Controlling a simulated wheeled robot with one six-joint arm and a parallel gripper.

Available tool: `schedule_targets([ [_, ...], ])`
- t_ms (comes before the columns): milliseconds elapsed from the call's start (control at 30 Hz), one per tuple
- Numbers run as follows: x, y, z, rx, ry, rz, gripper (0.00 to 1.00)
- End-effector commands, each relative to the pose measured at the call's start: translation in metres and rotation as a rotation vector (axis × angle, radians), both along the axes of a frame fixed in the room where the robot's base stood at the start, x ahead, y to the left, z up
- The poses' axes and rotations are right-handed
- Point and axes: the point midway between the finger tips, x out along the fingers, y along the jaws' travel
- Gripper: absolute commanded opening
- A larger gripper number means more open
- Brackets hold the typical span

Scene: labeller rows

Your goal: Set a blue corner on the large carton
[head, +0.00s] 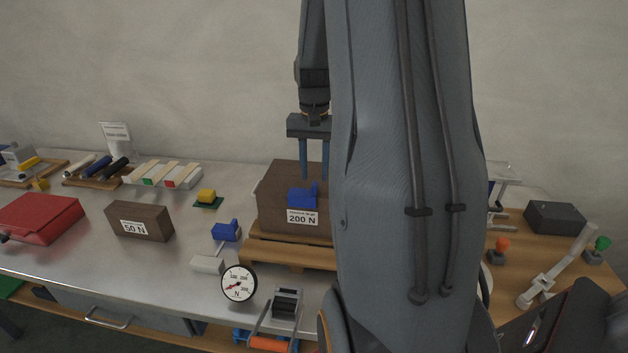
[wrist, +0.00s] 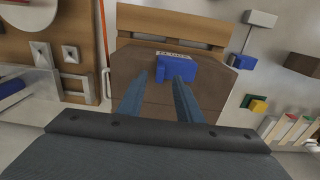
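The large carton (head: 280,180) is a brown box with a 200 N label, standing on a wooden pallet; it also shows in the wrist view (wrist: 215,97). A blue corner (head: 303,196) sits at the carton's front top edge, just above the label, and shows in the wrist view (wrist: 177,68). My gripper (head: 314,176) is open and empty, pointing down over the carton near this corner. In the wrist view one finger overlaps the corner; I cannot tell whether they touch. A second blue corner (head: 227,232) lies on the table left of the pallet.
The wooden pallet (head: 290,254) carries the carton. A small 50 N box (head: 140,222), a yellow piece on a green pad (head: 206,197), a grey block (head: 208,265) and a round dial (head: 238,283) stand to the left. My arm hides the carton's right side.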

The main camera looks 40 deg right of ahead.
Motion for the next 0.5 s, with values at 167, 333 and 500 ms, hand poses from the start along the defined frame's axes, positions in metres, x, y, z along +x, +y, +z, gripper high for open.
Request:
schedule_targets([
  [167,0.001,0.0,0.028,-0.002,-0.003,0.0,0.32],
  [333,0.0,0.0,0.044,-0.001,-0.001,0.0,0.32],
  [500,-0.001,0.001,0.047,0.001,0.001,0.0,0.32],
])
